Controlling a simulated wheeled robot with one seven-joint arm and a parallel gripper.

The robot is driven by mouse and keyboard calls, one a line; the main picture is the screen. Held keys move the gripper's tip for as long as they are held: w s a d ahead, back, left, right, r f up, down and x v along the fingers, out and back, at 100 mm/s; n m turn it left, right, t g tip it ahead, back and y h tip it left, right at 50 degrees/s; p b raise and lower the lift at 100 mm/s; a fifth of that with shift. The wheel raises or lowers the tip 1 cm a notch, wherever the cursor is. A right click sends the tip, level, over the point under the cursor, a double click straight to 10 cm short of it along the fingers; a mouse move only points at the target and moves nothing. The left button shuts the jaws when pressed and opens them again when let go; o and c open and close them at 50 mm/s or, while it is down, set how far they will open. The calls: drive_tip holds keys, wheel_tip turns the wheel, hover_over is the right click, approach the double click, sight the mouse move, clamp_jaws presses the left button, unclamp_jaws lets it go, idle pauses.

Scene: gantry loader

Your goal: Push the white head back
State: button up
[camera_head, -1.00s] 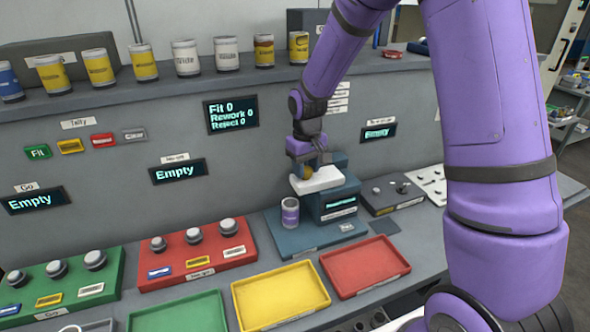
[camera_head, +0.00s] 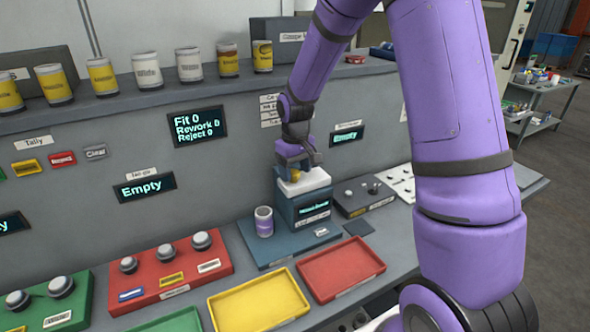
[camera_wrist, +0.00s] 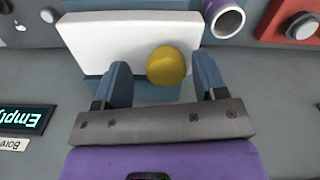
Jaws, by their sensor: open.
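The white head (camera_head: 304,182) sits on top of the dark blue tester (camera_head: 307,208), in line with its body. In the wrist view the white head (camera_wrist: 110,38) is a pale block beyond the fingers. A yellow knob (camera_wrist: 166,66) on the head lies between my two blue fingers, with gaps on both sides. My gripper (camera_head: 298,160) is open and low over the head; its fingers also show in the wrist view (camera_wrist: 162,72). Whether a finger touches the head is unclear. A purple-and-grey can (camera_head: 264,222) stands upright on the tester's base, left of the body.
A yellow tray (camera_head: 258,303) and a red tray (camera_head: 341,268) lie in front, both empty. A red button panel (camera_head: 172,275) is at left. A grey switch box (camera_head: 362,196) is close on the right. A shelf of cans runs behind.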

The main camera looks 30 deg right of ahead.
drive_tip(key=shift+r, duration=0.1)
wheel_tip(320, 180, up, 11)
drive_tip(key=shift+f, duration=0.2)
idle(0.6)
drive_tip(key=s+a+r+m+t, duration=0.1)
drive_tip(key=s+a+r+t, duration=0.1)
drive_tip(key=s+r, duration=1)
drive_tip(key=s+r+m+t, duration=0.1)
drive_tip(key=s+t, duration=0.2)
drive_tip(key=s, duration=1.4)
drive_tip(key=shift+s+a+r, duration=0.2)
drive_tip(key=shift+s+a, duration=0.15)
drive_tip(key=shift+s, duration=0.05)
